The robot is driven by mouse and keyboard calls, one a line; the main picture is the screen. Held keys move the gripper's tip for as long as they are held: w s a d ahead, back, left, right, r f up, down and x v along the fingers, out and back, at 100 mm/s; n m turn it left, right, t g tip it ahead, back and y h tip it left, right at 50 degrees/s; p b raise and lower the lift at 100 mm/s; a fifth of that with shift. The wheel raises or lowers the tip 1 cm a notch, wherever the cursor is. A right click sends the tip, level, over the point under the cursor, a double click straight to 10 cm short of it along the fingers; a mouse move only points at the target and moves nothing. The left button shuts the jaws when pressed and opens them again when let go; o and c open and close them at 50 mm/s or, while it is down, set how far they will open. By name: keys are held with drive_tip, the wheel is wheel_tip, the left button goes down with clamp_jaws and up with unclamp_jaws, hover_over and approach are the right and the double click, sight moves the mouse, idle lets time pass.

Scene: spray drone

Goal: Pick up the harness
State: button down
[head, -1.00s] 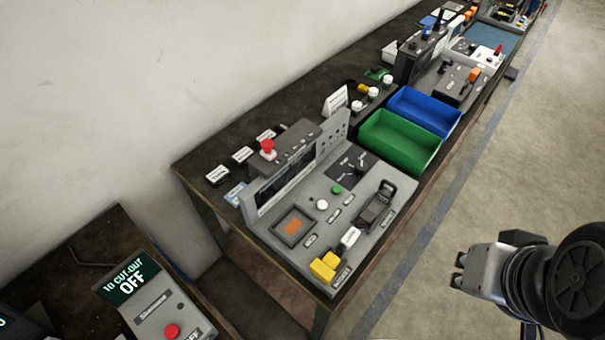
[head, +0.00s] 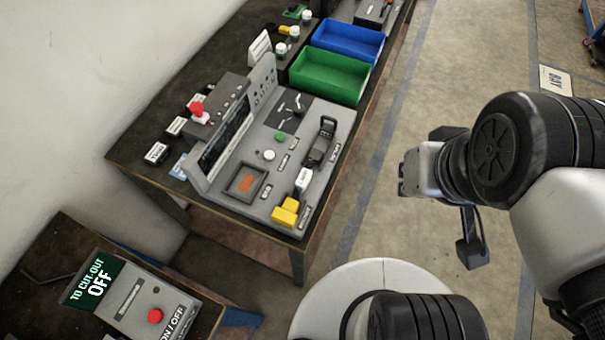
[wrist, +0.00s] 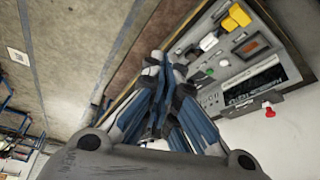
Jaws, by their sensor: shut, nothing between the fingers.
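I cannot pick out the harness with certainty. A grey tester console (head: 255,190) stands on the near end of the dark bench. A dark pad (head: 291,113) on it carries a small thin forked item, too small to name.
A green bin (head: 330,77) and a blue bin (head: 348,42) stand behind the console. A red button (head: 197,108) rises on a box at its left. A lower bench with a cut-out sign (head: 92,282) is at bottom left.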

sight(303, 177)
drive_tip(key=c, duration=2.4)
unclamp_jaws()
